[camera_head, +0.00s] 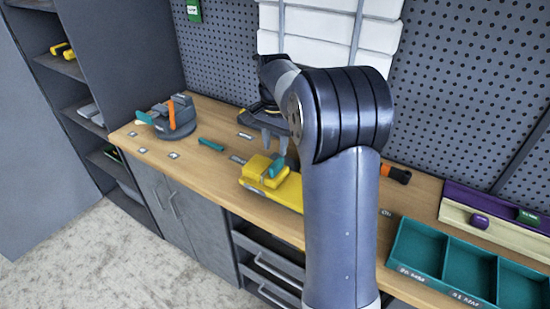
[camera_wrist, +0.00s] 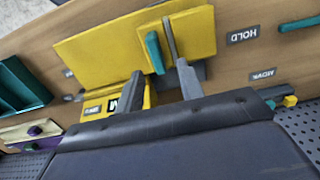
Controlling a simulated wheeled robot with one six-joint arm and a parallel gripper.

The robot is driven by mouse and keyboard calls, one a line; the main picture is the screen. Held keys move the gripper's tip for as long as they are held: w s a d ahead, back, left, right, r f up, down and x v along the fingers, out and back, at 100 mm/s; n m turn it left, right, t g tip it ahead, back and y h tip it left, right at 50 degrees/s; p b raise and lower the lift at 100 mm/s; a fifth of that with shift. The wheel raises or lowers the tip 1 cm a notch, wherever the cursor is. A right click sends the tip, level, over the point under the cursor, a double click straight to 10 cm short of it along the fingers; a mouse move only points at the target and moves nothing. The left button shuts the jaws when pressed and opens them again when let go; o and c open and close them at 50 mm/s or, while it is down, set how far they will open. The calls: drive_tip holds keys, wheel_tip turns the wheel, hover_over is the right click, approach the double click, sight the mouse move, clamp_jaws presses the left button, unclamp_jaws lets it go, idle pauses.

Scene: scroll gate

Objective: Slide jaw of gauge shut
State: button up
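The yellow gauge (camera_head: 291,193) lies on the wooden bench, partly hidden behind my arm in the head view. In the wrist view its large yellow body (camera_wrist: 100,52) shows with a raised yellow block (camera_wrist: 200,32), which looks like the jaw. A teal handle (camera_wrist: 154,53) stands on this block; it also shows in the head view (camera_head: 277,168). My gripper (camera_wrist: 160,68) is open, its two grey fingers apart near the teal handle. In the head view my gripper (camera_head: 274,146) points down just above the handle. I cannot tell whether a finger touches it.
A round grey fixture with an orange lever (camera_head: 172,113) stands at the bench's left, a loose teal bar (camera_head: 210,144) nearer. An orange-black tool (camera_head: 396,174), purple rail (camera_head: 490,204) and teal bins (camera_head: 420,246) are at right.

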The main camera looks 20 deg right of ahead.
sight(278, 163)
wheel_tip(278, 163, up, 4)
drive_tip(key=shift+f, duration=0.1)
idle(0.4)
drive_tip(key=f, duration=1.1)
drive_tip(key=shift+s+d, duration=0.55)
drive_tip(key=shift+s, duration=0.1)
drive_tip(key=shift+s, duration=0.1)
